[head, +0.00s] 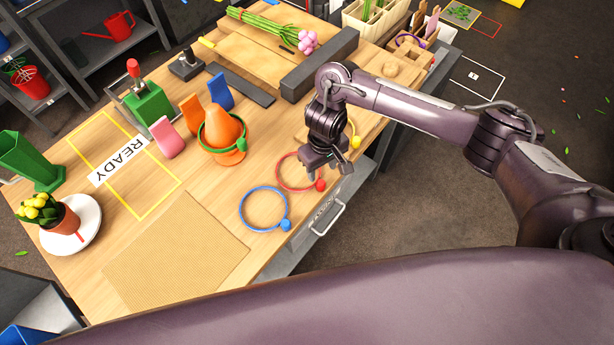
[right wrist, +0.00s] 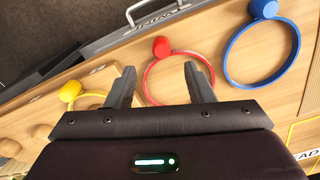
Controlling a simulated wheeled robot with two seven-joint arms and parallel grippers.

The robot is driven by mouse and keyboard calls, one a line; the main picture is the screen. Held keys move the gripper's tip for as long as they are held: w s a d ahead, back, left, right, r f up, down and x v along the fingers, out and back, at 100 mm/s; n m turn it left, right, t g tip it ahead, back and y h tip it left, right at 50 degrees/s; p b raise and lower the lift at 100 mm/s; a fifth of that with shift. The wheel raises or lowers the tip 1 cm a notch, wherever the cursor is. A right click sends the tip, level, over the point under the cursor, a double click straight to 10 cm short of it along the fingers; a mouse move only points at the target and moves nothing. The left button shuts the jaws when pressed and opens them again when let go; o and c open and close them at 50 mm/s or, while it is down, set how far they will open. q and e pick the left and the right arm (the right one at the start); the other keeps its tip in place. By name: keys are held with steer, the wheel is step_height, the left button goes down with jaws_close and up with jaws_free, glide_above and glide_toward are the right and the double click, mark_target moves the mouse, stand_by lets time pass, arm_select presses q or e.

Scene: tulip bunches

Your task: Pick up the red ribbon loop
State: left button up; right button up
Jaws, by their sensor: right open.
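The red ribbon loop (head: 277,173) lies flat near the table's front edge, with a red ball (head: 320,184) on its rim. My right gripper (head: 325,172) is open and empty, pointing down over the loop's right side. In the right wrist view the red loop (right wrist: 147,80) shows between and beyond the two spread fingers (right wrist: 159,69); its near part is hidden by the gripper body. I cannot tell the exact height of the fingers above the table. My left gripper is not in view.
A blue loop (head: 242,208) lies to the left and a yellow loop (right wrist: 85,94) on the other side, partly behind my gripper. A drawer handle (head: 328,218) juts from the table front. A woven mat (head: 175,255) lies front left.

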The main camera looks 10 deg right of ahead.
mark_target(321, 182)
steer(key=f, duration=0.1)
steer(key=f+b, duration=0.1)
steer(key=f, duration=0.2)
steer(key=shift+s+a+b, duration=0.1)
steer(key=shift+s+b, duration=0.15)
steer(key=shift+b, duration=0.1)
steer(key=shift+w+f, duration=0.1)
steer(key=shift+f, duration=0.9)
jaws_close()
